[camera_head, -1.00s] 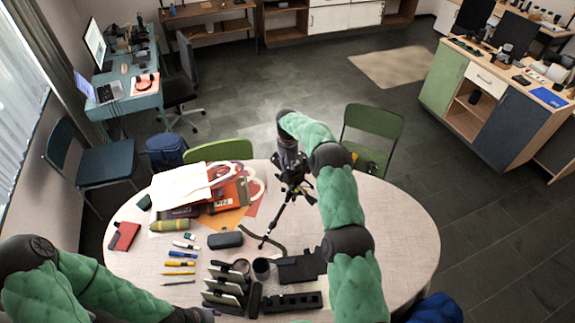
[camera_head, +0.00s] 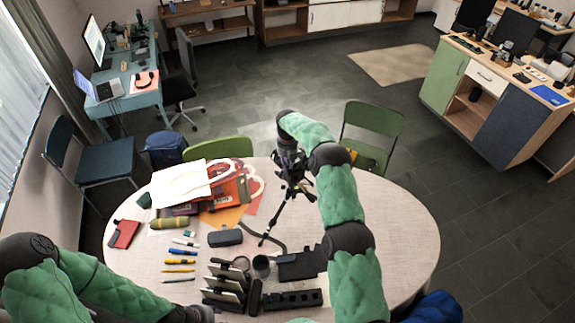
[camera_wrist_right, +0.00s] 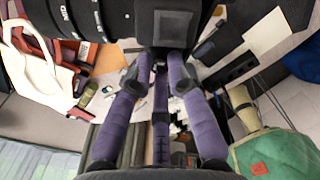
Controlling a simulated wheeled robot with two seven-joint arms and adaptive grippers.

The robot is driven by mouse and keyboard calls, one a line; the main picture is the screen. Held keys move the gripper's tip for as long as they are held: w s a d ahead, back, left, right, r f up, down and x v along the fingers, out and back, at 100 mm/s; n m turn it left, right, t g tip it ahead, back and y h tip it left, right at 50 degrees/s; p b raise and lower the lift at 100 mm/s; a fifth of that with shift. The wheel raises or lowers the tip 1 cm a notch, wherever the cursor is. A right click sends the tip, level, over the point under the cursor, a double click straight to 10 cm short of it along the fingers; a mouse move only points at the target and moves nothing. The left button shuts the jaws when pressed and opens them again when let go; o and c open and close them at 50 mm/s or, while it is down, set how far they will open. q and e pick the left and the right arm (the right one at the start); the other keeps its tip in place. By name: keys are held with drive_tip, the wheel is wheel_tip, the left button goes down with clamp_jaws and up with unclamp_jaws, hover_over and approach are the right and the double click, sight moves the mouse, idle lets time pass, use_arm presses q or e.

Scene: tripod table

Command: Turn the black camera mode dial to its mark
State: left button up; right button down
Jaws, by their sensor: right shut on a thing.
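The black camera (camera_head: 289,160) sits on a black tripod (camera_head: 275,217) near the far side of the round table. My right gripper (camera_head: 288,171) is down at the camera from above, shut on its mode dial. Dark gripper and dark camera blend, so the dial and its mark are hidden. The right wrist view shows the black camera with lens rings and white lettering (camera_wrist_right: 88,18) at the top.
The table's right side is clear.

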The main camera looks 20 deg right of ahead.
drive_tip(key=shift+n, duration=0.8)
drive_tip(key=c, duration=1.5)
unclamp_jaws()
drive_tip(key=shift+o, duration=0.2)
